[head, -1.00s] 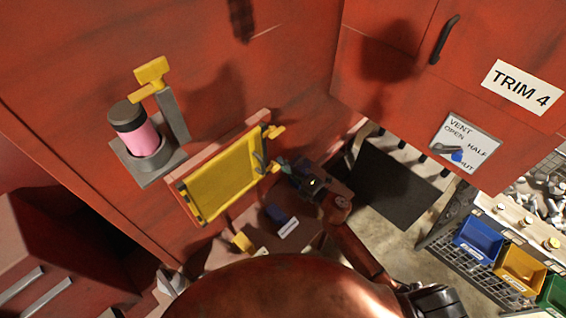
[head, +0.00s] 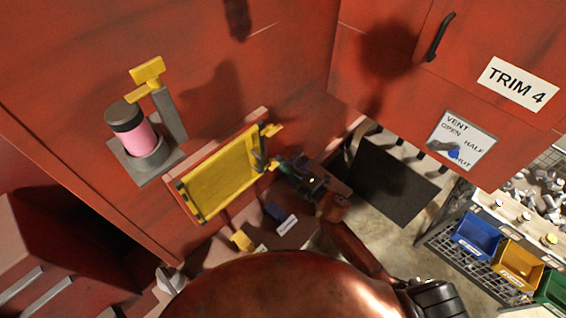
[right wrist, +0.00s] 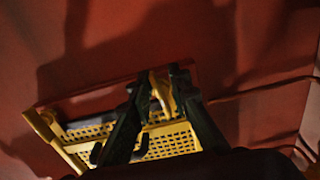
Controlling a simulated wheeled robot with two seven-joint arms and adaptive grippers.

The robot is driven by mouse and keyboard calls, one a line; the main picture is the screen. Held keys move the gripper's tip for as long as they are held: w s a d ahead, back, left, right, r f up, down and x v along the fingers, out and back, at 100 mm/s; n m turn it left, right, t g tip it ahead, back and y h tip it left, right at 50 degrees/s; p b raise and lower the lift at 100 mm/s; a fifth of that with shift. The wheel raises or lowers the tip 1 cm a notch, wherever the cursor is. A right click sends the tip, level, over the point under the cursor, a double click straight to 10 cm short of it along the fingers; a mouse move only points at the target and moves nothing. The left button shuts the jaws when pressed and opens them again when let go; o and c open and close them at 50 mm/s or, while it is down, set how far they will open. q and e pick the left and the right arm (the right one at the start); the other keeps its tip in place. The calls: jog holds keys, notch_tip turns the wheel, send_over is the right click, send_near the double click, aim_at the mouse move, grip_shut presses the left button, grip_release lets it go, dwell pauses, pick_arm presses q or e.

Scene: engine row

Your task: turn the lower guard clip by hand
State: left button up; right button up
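The yellow guard panel (head: 218,180) is mounted on the red wall, left of centre in the head view, and its mesh shows in the right wrist view (right wrist: 165,143). The upper guard clip (head: 271,130) is a yellow tab at its right edge. The lower guard clip (head: 272,166) sits below it, partly hidden by my right gripper (head: 281,165). In the right wrist view the two dark fingers of my right gripper (right wrist: 160,85) stand on either side of the yellow clip (right wrist: 161,96) and appear shut on it. My left gripper is not in view.
A pink canister (head: 137,134) with a dark cap stands in a bracket left of the guard, beside a grey post with a yellow handle (head: 147,71). A vent plate (head: 465,141) is on the right cabinet. Coloured bins (head: 478,236) stand at lower right.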

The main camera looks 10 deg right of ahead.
jog(key=shift+o, duration=0.2)
jog(key=shift+a+r, duration=0.15)
jog(key=shift+a, duration=0.05)
jog(key=shift+d, duration=0.15)
jog(key=v, duration=1.2)
jog(key=shift+w, duration=0.1)
jog(key=n, duration=0.2)
send_near(274, 164)
jog(key=w, duration=0.2)
jog(key=shift+a+p+x, duration=0.25)
jog(key=shift+p+x, duration=0.75)
jog(key=shift+x, duration=2.7)
jog(key=shift+s, duration=0.15)
jog(key=shift+c, duration=0.5)
